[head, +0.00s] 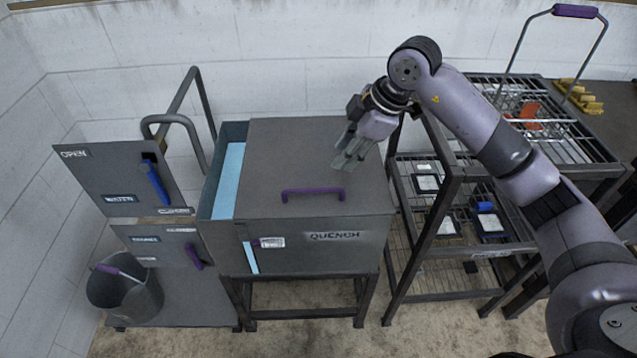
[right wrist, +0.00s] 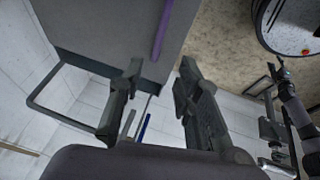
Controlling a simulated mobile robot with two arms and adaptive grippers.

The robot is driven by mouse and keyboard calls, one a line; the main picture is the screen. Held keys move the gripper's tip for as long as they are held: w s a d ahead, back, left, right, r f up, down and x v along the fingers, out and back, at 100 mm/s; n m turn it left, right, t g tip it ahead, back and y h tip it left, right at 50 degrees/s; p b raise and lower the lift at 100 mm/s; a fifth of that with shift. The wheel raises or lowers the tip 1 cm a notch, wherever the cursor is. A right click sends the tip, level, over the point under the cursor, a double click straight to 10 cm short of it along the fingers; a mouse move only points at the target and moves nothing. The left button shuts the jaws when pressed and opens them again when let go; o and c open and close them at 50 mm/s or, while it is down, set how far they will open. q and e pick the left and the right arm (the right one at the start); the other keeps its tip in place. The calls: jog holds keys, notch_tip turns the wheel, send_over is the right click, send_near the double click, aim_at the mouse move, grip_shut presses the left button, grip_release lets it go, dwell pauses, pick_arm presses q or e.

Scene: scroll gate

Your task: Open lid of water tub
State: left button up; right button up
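The water tub (head: 300,262) is a grey metal box marked QUENCH. Its flat grey lid (head: 290,150) has a purple handle (head: 313,191) near the front edge. The lid covers most of the top. A strip of light blue water (head: 229,180) shows along the left side. My right gripper (head: 349,160) is above the lid's back right part, behind the handle and apart from it. In the right wrist view its fingers (right wrist: 155,100) are spread with nothing held between them. The purple handle (right wrist: 163,30) shows beyond them. My left gripper is outside the head view; the wrist view does not show its state clearly.
A control panel (head: 115,170) with a blue lever (head: 155,182) stands left of the tub. A bucket (head: 128,290) is below it. A wire rack (head: 465,250) stands close on the right. A bent metal bar frame (head: 194,100) rises behind the tub's left side.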

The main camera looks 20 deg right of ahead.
aim_at(315, 189)
jog(key=p+x, duration=0.1)
jog(key=x, duration=1.3)
jog(key=shift+s, duration=0.1)
grip_shut()
